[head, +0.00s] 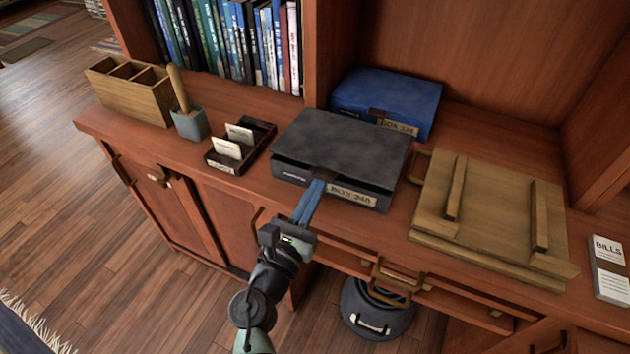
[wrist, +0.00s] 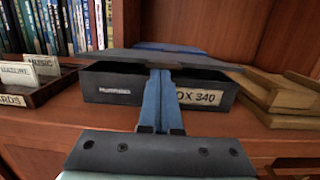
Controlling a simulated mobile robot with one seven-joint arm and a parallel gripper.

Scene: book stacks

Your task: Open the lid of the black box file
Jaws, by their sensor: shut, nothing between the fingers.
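The black box file (head: 285,171) stands on the wooden counter with its front label facing me. Its dark lid (head: 345,135) is slightly raised at the front, and a dark gap shows under the lid edge in the wrist view (wrist: 110,60). My gripper (head: 319,183) is shut with nothing held. Its blue fingers reach the small tab at the middle of the lid's front edge, and they cover part of the box front in the wrist view (wrist: 160,75). I cannot tell how firmly they touch the tab.
A blue box file (head: 385,98) stands behind. A wooden board with two bars (head: 490,215) lies to the right. A card tray (head: 240,148), a grey pot (head: 189,124) and a wooden organizer (head: 130,95) stand to the left. A drawer handle (head: 395,280) juts out below the counter edge.

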